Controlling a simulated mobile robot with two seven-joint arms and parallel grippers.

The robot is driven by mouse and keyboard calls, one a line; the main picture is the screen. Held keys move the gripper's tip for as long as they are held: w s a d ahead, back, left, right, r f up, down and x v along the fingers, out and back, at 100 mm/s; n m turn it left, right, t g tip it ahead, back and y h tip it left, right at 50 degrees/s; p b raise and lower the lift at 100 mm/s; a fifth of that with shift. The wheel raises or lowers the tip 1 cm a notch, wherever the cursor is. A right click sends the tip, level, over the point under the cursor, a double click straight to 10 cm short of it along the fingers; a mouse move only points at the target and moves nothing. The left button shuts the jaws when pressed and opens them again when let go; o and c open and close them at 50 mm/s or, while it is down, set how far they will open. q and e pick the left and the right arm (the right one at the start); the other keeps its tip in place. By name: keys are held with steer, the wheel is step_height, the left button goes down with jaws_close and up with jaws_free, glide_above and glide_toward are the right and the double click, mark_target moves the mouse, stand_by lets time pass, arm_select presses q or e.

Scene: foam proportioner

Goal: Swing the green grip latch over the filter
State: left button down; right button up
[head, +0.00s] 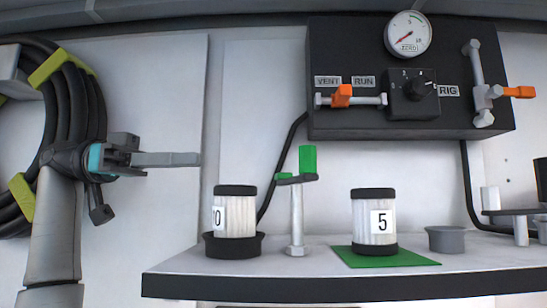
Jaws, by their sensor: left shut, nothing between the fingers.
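The green grip (307,159) stands upright on the dark arm of the latch (297,181), on top of a grey post (297,218) on the shelf. A filter marked 10 (236,212) stands in a black round seat (233,245) left of the post. A filter marked 5 (374,217) stands on a green mat (388,257) right of the post. The latch arm is over neither filter. My left gripper (198,159) is shut and empty, well to the left of the latch and higher than the filter marked 10. My right gripper is not in view.
A black panel (450,125) with a gauge (408,34), a knob and orange-handled valves hangs above the shelf (290,268). A grey cup (445,239) stands right of the mat. A coiled black hose (75,110) hangs behind my left arm.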

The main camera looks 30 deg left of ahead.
arm_select(q)
steer(key=p+x, duration=0.1)
steer(key=x, duration=1.1)
steer(key=shift+w+d+p, duration=0.2)
steer(key=shift+d+p, duration=0.1)
steer(key=shift+d, duration=0.1)
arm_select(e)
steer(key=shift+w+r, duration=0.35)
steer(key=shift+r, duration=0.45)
